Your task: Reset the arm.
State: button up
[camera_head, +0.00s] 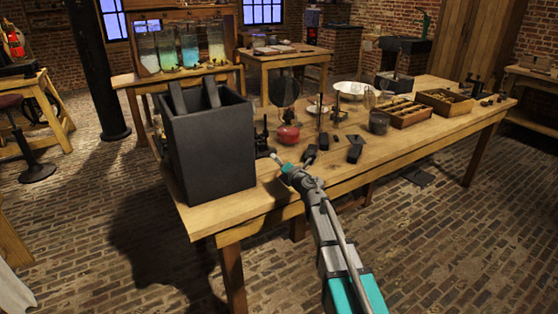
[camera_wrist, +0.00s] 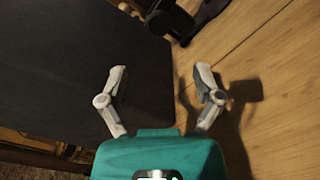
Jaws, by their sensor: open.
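My gripper (camera_head: 286,161) is at the end of my arm, over the front edge of the wooden workbench (camera_head: 253,208), just right of a large dark box. In the wrist view my gripper (camera_wrist: 160,78) has its two pale fingers spread apart with nothing between them. The dark box (camera_head: 212,148) stands upright on the bench's left end, with two dark slabs (camera_head: 193,97) sticking out of its open top. The box's dark surface (camera_wrist: 75,60) fills the left of the wrist view, close to the left finger. Whether they touch I cannot tell.
Small dark blocks (camera_head: 355,153) and a red round object (camera_head: 288,135) lie near my gripper. A dark cup (camera_head: 379,123), white bowl (camera_head: 350,89) and wooden trays (camera_head: 408,115) stand farther right. Glass jars (camera_head: 190,47) stand on a table behind. The bench's front right is clear.

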jog(key=d+m+t+h, duration=0.1)
jog(key=d+m+h, duration=0.2)
jog(key=d+m, duration=0.1)
jog(key=d+m+t+h, duration=0.1)
jog(key=d+m+h, duration=0.2)
jog(key=d+m, duration=0.1)
jog(key=s+d+m+h, duration=0.1)
jog(key=d+m+h, duration=0.1)
jog(key=d+m, duration=0.2)
jog(key=shift+f+t+h, duration=0.15)
jog(key=shift+t+h, duration=0.25)
jog(key=s+d+f+m+g+h, duration=0.6)
jog(key=s+d+f+m+g, duration=0.3)
jog(key=s+d+f+m, duration=0.5)
jog(key=s+a+f+m+g+y, duration=0.2)
jog(key=s+m+g, duration=0.1)
jog(key=s, duration=0.3)
jog(key=s+a+f+m+g+y, duration=0.1)
jog(key=s+f+m+g, duration=0.1)
jog(key=s+g, duration=0.25)
jog(key=s+a+m+g+y+p, duration=0.1)
jog(key=s+a+y, duration=0.1)
jog(key=s, duration=0.4)
notch_tip(320, 180, up, 23)
jog(key=p, duration=2.2)
jog(key=shift+a, duration=0.15)
jog(key=shift+w, duration=0.1)
